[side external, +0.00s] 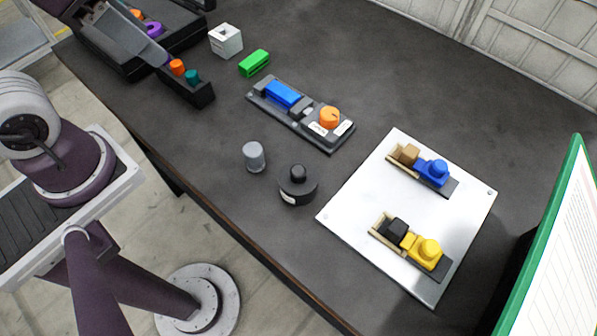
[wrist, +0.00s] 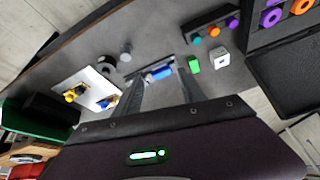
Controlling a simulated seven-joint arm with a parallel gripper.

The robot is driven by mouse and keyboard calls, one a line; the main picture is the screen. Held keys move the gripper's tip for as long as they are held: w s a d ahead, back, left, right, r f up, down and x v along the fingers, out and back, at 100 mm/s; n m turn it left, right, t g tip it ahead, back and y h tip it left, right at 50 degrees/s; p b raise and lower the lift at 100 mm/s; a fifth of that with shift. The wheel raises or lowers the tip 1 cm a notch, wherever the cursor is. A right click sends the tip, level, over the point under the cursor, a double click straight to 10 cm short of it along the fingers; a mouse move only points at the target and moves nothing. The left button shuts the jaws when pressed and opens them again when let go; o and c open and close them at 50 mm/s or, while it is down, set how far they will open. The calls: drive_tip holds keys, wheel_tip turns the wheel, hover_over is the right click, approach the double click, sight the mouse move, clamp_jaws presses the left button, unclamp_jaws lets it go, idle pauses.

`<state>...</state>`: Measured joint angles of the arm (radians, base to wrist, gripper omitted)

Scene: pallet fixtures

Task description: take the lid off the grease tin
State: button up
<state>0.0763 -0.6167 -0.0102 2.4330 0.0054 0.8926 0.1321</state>
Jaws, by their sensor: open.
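The grease tin appears to be the dark round tin (side external: 297,193) with a pale label patch on its side, standing upright on the dark table. Its black lid with a raised knob (side external: 298,172) sits on top. In the wrist view the tin (wrist: 107,65) is small, up and left of the fingers. My gripper (wrist: 162,78) shows in the wrist view with its two fingers apart and nothing held between them. It is well above the table and apart from the tin. I cannot make out the fingertips in the side view.
A grey cylinder (side external: 254,157) stands close beside the tin. A white plate (side external: 366,205) with blue and yellow fixtures lies to its right. A dark fixture (side external: 338,140) with a blue block and orange knob lies behind. A green-edged panel (side external: 548,240) stands far right.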

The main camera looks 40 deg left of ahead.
drive_tip(key=w+d+f+m+g, duration=0.25)
drive_tip(key=w+d+m, duration=0.25)
drive_tip(key=d+m, duration=0.25)
drive_tip(key=m+g, duration=0.3)
drive_tip(key=m, duration=0.8)
hover_over(299, 171)
drive_tip(key=shift+t, duration=0.25)
drive_tip(key=f, duration=0.9)
drive_tip(key=shift+s+a, duration=0.2)
drive_tip(key=shift+s, duration=0.15)
drive_tip(key=f, duration=0.6)
drive_tip(key=shift+w+d+f, duration=0.25)
drive_tip(key=shift+w, duration=0.1)
drive_tip(key=shift+f, duration=0.35)
clamp_jaws()
